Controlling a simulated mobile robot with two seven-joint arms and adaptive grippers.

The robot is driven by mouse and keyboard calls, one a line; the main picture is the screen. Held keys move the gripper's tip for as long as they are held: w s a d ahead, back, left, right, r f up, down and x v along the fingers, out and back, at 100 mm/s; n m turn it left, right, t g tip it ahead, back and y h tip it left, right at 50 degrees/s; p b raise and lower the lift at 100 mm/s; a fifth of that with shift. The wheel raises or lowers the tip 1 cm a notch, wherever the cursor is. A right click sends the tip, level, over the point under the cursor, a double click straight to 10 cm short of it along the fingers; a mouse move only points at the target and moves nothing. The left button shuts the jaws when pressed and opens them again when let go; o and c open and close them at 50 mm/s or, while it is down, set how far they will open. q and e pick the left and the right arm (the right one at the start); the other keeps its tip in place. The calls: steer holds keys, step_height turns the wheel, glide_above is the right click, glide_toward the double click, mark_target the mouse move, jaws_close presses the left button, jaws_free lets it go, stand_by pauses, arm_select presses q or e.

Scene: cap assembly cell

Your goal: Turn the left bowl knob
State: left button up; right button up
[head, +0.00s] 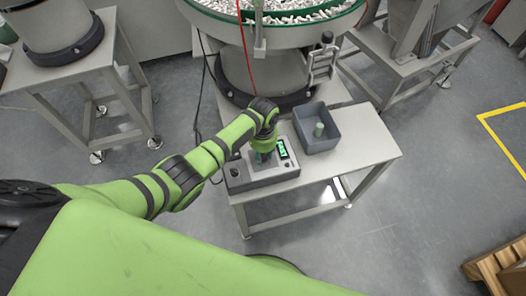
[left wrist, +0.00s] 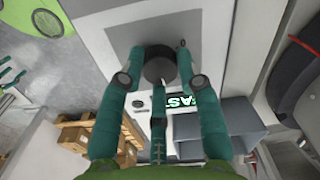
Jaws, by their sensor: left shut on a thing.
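The dark round knob (left wrist: 158,70) sits on a grey plate of the control box (head: 262,179) in the left wrist view. My left gripper (left wrist: 161,55) has its teal fingers on both sides of this knob and is shut on it. In the head view the left gripper (head: 263,157) is over the box's top, and its wrist hides the knob. A lit green display (head: 282,149) is beside the gripper; in the left wrist view its letters (left wrist: 181,101) are partly covered by a finger. My right gripper is in neither view.
A grey bin (head: 333,143) holding a pale green cylinder (head: 319,130) stands right of the box on the metal table (head: 372,150). A large bowl feeder (head: 262,43) full of white parts stands behind. A wooden pallet (head: 497,268) lies at lower right. The table's right end is clear.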

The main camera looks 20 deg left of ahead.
arm_select(q)
steer(key=n+p, duration=0.1)
steer(key=n, duration=0.1)
steer(key=shift+s+r+n, duration=0.1)
steer(key=shift+n, duration=0.2)
steer(key=n+p, duration=0.1)
steer(key=n, duration=0.1)
steer(key=shift+n+p, duration=0.3)
steer(key=shift+p, duration=0.1)
steer(key=n+p, duration=0.1)
steer(key=n, duration=0.2)
steer(key=shift+f+n, duration=0.2)
steer(key=shift+n, duration=1.1)
steer(key=o, duration=1.1)
steer(key=shift+o, duration=0.2)
steer(key=shift+r, duration=0.1)
